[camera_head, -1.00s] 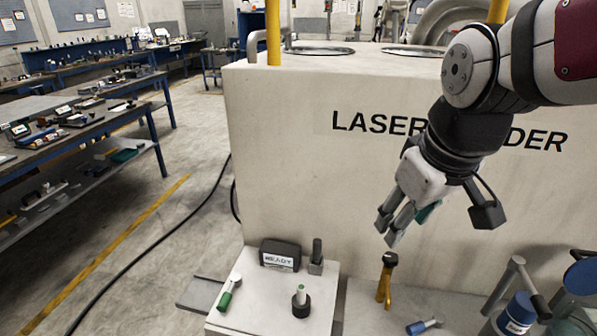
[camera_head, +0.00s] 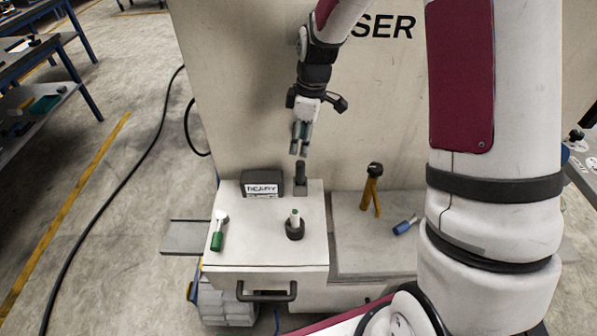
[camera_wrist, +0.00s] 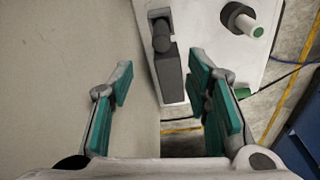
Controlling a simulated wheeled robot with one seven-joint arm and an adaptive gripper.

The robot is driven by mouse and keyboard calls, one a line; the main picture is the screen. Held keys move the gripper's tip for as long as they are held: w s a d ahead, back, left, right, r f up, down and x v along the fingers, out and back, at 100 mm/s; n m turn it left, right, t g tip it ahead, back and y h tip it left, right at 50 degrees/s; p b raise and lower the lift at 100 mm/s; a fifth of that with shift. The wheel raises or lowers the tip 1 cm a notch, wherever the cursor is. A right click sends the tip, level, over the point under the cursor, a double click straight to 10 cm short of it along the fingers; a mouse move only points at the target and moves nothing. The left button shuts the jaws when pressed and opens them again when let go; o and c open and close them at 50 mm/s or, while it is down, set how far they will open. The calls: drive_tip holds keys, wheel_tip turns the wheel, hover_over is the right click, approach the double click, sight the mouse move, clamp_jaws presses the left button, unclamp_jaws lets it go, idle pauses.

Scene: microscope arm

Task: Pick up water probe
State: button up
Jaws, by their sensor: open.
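Which piece is the water probe is not labelled. A white probe with a blue end (camera_head: 405,226) lies on the lower grey bench, right of the white cabinet. A white probe with a green end (camera_head: 218,232) lies on the left of the cabinet top; its green end shows in the wrist view (camera_wrist: 243,93). A white, green-tipped probe (camera_head: 295,217) stands upright in a black round holder (camera_head: 295,232). My gripper (camera_head: 300,150) hangs above the back of the cabinet top, pointing down, just above a dark post. In the wrist view its teal-padded fingers are apart, with nothing held between them.
The dark post (camera_head: 300,178) and a READY display box (camera_head: 262,183) stand at the back of the cabinet top (camera_head: 260,245). A yellow-legged stand (camera_head: 372,190) is to the right. The large LASER machine wall (camera_head: 240,90) rises close behind my gripper.

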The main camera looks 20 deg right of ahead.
sight(299, 172)
drive_tip(key=f, duration=0.7)
drive_tip(key=shift+w+a+f, duration=0.1)
drive_tip(key=shift+a+f, duration=0.05)
drive_tip(key=shift+a, duration=0.2)
drive_tip(key=shift+f+p, duration=0.75)
drive_tip(key=shift+f, duration=1.9)
clamp_jaws()
